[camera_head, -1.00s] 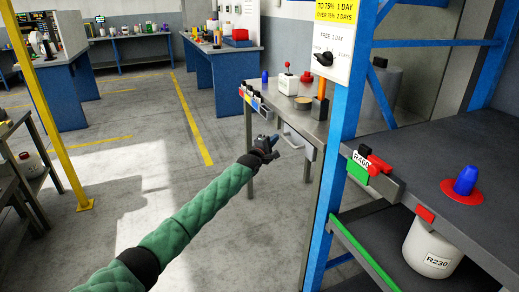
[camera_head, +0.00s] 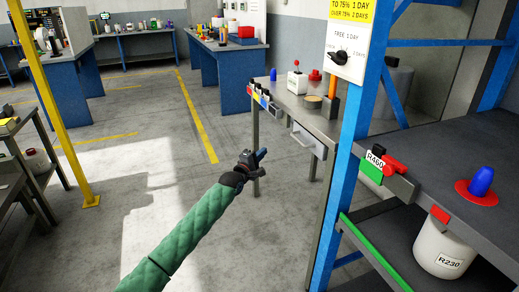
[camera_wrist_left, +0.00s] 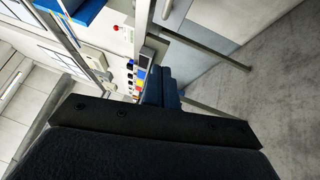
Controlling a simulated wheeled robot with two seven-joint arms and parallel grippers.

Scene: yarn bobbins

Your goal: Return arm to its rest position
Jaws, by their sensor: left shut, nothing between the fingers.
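My left arm, in a green quilted sleeve, comes in from the bottom left of the head view. Its left gripper (camera_head: 256,158) is shut and empty. It hangs over open floor, in front of and apart from the steel table (camera_head: 312,115). In the left wrist view the closed fingers (camera_wrist_left: 160,88) show beyond the dark wrist housing, with nothing between them. My right gripper is not in either view.
At the right stands a blue-framed shelf (camera_head: 352,130) with a blue bobbin (camera_head: 481,181) on a red disc and a white tub (camera_head: 442,250) below. A yellow post (camera_head: 62,100) and dark bench (camera_head: 35,150) stand left. Floor (camera_head: 150,190) between is clear.

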